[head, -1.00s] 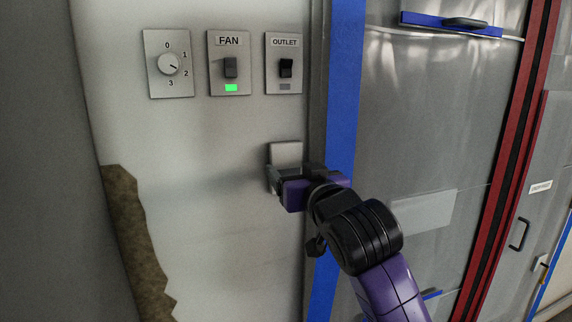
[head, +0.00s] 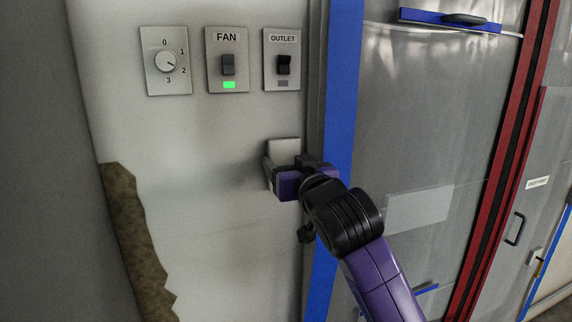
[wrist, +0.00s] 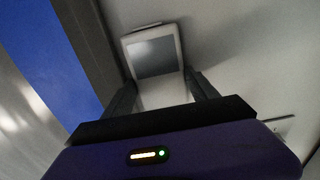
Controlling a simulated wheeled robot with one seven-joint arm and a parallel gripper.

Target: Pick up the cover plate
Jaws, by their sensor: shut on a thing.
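The cover plate (head: 284,150) is a small pale grey piece at the wall, below the OUTLET switch. In the wrist view the plate (wrist: 160,92) runs between the two dark fingers, with a pale-rimmed grey square face beyond the fingertips. My gripper (head: 270,172) is at the plate's lower part and is shut on it. In the wrist view my gripper (wrist: 160,79) has one finger on each side of the plate. The fingers and purple gripper body hide the plate's lower end in the head view. I cannot tell whether the plate touches the wall.
Above are a rotary dial (head: 166,62), a FAN switch (head: 228,66) with a green light, and an OUTLET switch (head: 283,65). A blue vertical frame (head: 340,110) stands close at the right, beside a translucent grey panel (head: 430,120). The wall left of my gripper is clear.

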